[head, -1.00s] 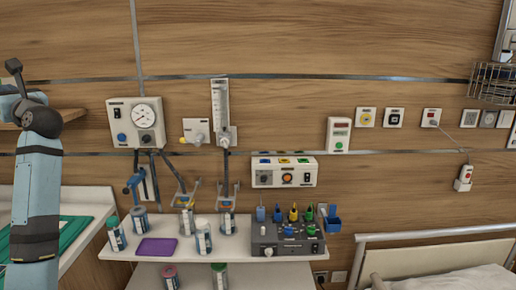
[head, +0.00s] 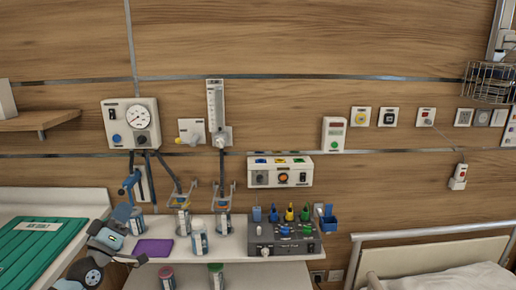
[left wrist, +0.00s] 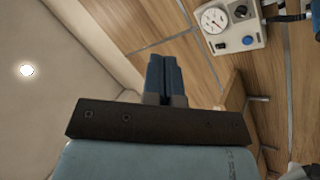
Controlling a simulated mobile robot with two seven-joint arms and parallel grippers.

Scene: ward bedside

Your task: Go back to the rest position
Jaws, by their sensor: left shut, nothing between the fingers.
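My left gripper (head: 122,211) is at the lower left of the head view, with its blue fingers pointing up. In the left wrist view its fingers (left wrist: 166,76) are side by side, closed, with nothing between them. In the head view the gripper overlaps the left end of the bedside shelf (head: 225,249) and hides part of what stands there. I cannot tell its exact distance from the shelf. My right gripper is not in view.
Bottles, including a white-capped one (head: 199,240), stand on the shelf beside a purple pad (head: 154,247) and a grey control box (head: 285,238). A green tray (head: 38,248) lies on the left counter. A gauge panel (head: 131,123) hangs above. A bed (head: 440,265) stands right.

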